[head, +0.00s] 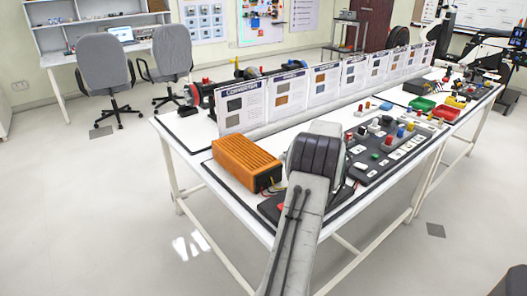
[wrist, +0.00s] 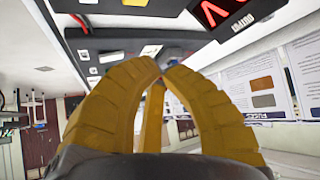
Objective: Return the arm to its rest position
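My arm (head: 300,220) reaches up from the bottom of the head view, over the near end of the white workbench (head: 222,186). In that view my gripper is hidden behind the arm's dark joint. In the wrist view my gripper (wrist: 162,68) shows yellow curved fingers with their tips drawn together. I see nothing held between them. The wrist picture looks upside down, with the bench equipment along its top.
An orange ribbed box (head: 246,163) stands left of my arm. A dark control board (head: 385,150) lies to its right, and upright information panels (head: 320,85) run behind. Red (head: 446,112) and green bins sit farther along. Two grey chairs (head: 104,65) stand at back left; floor there is open.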

